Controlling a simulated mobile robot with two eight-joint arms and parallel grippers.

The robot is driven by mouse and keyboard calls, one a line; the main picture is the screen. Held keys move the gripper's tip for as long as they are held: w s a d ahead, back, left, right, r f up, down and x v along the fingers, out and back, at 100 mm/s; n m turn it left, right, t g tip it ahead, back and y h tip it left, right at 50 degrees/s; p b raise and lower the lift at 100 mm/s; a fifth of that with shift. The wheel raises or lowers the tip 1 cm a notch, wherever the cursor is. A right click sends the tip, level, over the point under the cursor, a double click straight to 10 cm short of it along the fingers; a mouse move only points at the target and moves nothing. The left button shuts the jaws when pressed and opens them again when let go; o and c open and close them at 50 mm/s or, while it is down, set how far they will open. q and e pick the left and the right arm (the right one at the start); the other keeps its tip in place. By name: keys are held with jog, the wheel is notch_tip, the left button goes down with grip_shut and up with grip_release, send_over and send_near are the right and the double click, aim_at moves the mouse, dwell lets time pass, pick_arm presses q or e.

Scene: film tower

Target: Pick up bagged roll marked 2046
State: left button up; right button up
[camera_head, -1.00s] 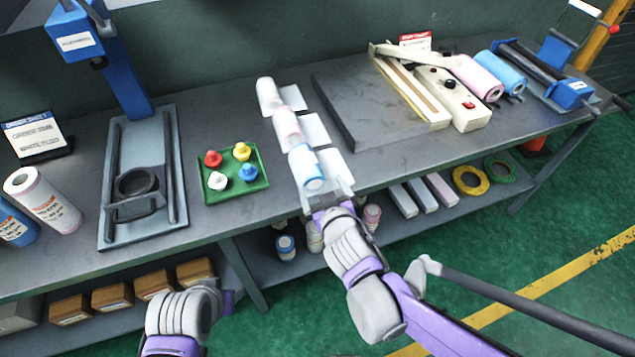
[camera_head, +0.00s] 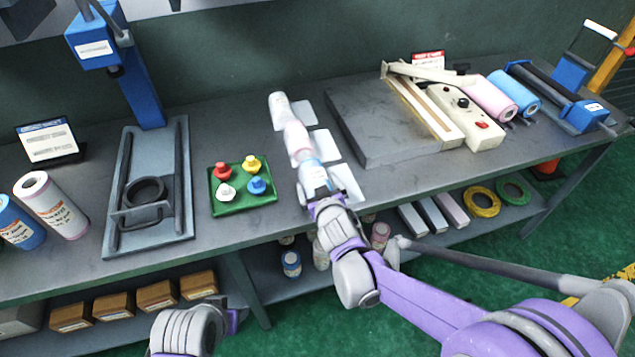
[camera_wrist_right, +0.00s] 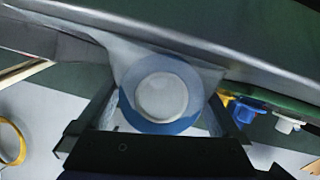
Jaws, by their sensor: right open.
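Three bagged rolls lie in a row on the bench: a white one (camera_head: 279,110) at the back, a pink one (camera_head: 297,140) in the middle and a blue-wrapped one (camera_head: 314,174) nearest the front edge. Their markings are too small to read, so I cannot tell which is 2046. My right gripper (camera_head: 317,192) is open at the front end of the blue-wrapped roll. In the right wrist view, that roll's round end (camera_wrist_right: 160,95) faces me between the spread fingers. My left arm shows at the bottom left, its jaws not visible.
A green tray (camera_head: 268,200) with several coloured pegs sits left of the rolls. A grey slab (camera_head: 362,125) and a sealer (camera_head: 462,120) stand to the right. White cards (camera_head: 349,178) lie beside the rolls. The bench front edge is close under my right gripper.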

jog(key=shift+w, duration=0.1)
jog(key=c, duration=1.5)
